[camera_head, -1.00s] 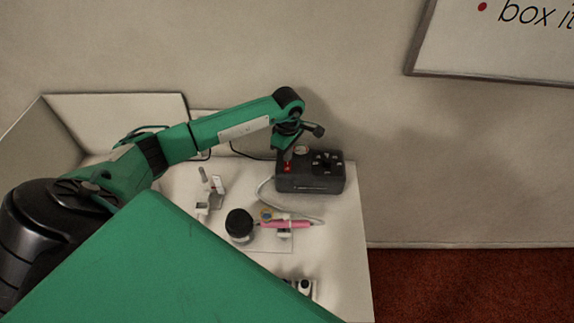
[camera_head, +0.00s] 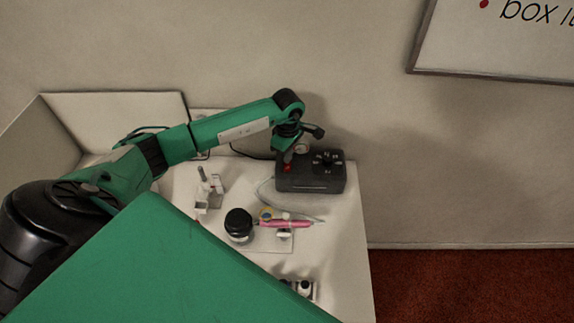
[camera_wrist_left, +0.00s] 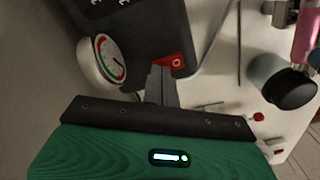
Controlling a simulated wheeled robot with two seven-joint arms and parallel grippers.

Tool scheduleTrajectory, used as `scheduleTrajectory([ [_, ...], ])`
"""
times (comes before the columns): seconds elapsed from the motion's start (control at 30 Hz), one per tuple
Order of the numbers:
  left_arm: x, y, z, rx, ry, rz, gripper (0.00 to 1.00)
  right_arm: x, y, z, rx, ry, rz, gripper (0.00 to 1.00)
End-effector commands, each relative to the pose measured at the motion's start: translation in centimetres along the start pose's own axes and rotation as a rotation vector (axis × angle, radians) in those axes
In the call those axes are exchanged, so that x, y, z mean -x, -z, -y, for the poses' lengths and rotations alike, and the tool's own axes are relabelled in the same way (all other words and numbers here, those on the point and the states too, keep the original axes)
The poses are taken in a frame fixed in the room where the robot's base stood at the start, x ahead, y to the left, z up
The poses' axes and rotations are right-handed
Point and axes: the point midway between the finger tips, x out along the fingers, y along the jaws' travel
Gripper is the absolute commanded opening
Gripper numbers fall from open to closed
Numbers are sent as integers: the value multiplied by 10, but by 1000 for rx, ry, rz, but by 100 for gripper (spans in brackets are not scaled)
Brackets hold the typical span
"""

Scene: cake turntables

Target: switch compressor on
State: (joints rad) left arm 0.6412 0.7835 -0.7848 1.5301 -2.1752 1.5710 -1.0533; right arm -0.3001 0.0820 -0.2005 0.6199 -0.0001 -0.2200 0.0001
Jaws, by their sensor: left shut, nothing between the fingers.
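The compressor (camera_head: 318,182) is a dark grey box at the back of the white table, near the wall. Its red switch (camera_head: 287,168) is at the left of its top. In the left wrist view the red switch (camera_wrist_left: 172,61) shows a white ring mark, beside a round white gauge (camera_wrist_left: 103,61). My left gripper (camera_head: 286,157) is over the switch end of the compressor. Its fingers (camera_wrist_left: 161,72) are shut and empty, with the tips right by the switch. I cannot tell whether they touch it. My right gripper is not in view.
A black-lidded jar (camera_head: 239,224) and a pink airbrush (camera_head: 286,223) are in front of the compressor. A small white stand (camera_head: 209,190) is to the left. The wall is close behind. The table's right edge drops to red carpet (camera_head: 470,285).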

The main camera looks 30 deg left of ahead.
Motion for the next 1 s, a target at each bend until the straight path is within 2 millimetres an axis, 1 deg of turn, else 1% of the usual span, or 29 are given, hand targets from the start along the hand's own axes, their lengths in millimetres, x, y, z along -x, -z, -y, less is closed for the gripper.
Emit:
scheduleTrajectory([
  [0.5, -9, 0, 0, 0, 1, 0, 0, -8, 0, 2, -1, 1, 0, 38],
  [0.63, -8, 0, 1, 0, 2, 0, 0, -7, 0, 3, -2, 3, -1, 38],
  [0.77, -2, 0, 1, -1, 2, -1, 0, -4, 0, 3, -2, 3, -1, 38],
  [1.0, 19, 0, 0, 0, 1, 0, 0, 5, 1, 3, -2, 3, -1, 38],
])
